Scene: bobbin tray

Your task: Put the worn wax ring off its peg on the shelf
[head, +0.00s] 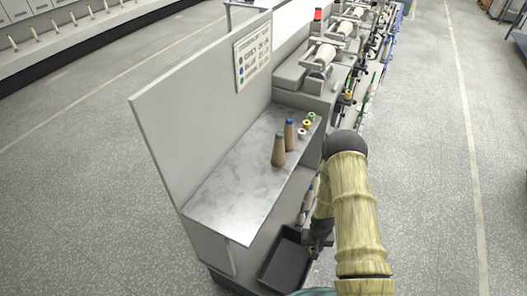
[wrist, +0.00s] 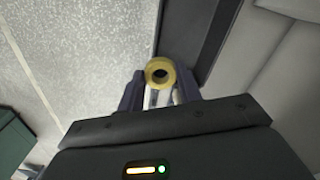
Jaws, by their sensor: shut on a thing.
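A yellow ring (wrist: 160,72) with a dark centre hole sits between the fingertips of my gripper (wrist: 160,88) in the wrist view. My gripper is shut on it. I take it for the worn wax ring; its wear cannot be judged. In the head view my gripper (head: 317,243) is low, in front of the shelf and beside the black tray; the ring cannot be made out there. The shelf (head: 225,200) is a grey marbled top with a tall back panel. I cannot make out the ring's peg.
The shelf's near part is bare. A black tray (head: 262,272) lies low below its front edge. Machine spindles (head: 345,100) extend behind.

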